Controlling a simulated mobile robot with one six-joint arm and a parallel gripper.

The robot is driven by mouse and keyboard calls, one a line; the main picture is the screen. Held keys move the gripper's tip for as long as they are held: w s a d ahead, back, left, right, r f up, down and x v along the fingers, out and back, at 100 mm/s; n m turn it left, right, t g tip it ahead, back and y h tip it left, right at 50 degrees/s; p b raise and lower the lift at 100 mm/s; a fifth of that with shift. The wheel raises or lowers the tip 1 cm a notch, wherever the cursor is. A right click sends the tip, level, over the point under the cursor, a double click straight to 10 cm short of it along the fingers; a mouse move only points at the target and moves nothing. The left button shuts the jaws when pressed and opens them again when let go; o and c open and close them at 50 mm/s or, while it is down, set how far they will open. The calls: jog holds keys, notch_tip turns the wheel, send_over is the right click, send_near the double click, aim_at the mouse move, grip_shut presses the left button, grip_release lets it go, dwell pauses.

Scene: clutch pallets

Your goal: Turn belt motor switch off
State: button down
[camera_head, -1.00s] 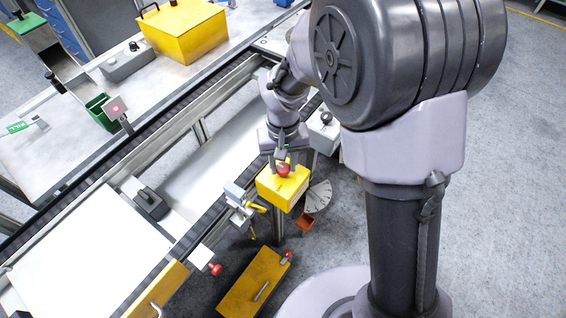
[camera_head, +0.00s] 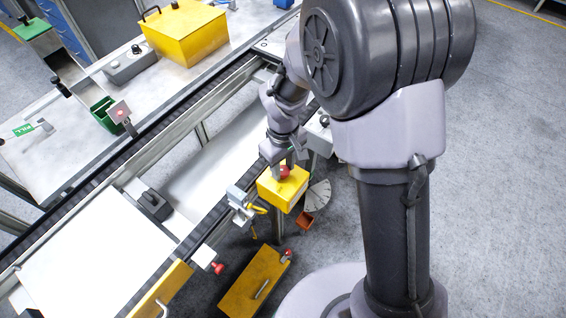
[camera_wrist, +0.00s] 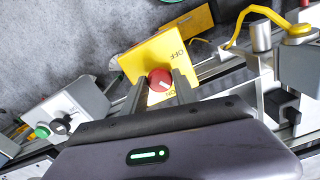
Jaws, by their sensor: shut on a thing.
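The belt motor switch is a yellow box (camera_head: 277,197) with a red round knob (camera_head: 284,173) on top, beside the conveyor in the head view. In the wrist view the box (camera_wrist: 150,57) shows the upside-down word OFF on its far side and part of ON near my fingers. The red knob (camera_wrist: 160,79) sits between my fingertips there. My gripper (camera_head: 283,167) is at the knob from above, shut on it, and the wrist view shows both dark fingers (camera_wrist: 161,86) along its sides. The fingers hide part of the box face.
The conveyor belt (camera_head: 155,110) runs diagonally beside the switch. A grey box with green and black controls (camera_wrist: 62,115) is at left in the wrist view. A yellow-capped fitting with a yellow cable (camera_wrist: 262,38) is at right. A yellow panel (camera_head: 255,283) lies lower down.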

aim_at(283, 170)
jog(key=n+p, duration=0.2)
jog(key=n, duration=0.4)
jog(key=shift+r+n+p, duration=0.15)
jog(key=shift+n+p, duration=0.15)
jog(key=shift+p, duration=0.05)
jog(key=n+p, duration=0.1)
jog(key=n, duration=0.3)
jog(key=shift+n+p, duration=0.4)
jog(key=shift+n, duration=0.3)
jog(key=c, duration=1)
grip_release()
jog(key=shift+o, duration=0.2)
notch_tip(283, 170, up, 17)
jog(key=p, duration=0.4)
jog(key=shift+r+p, duration=0.15)
jog(key=shift+p, duration=0.15)
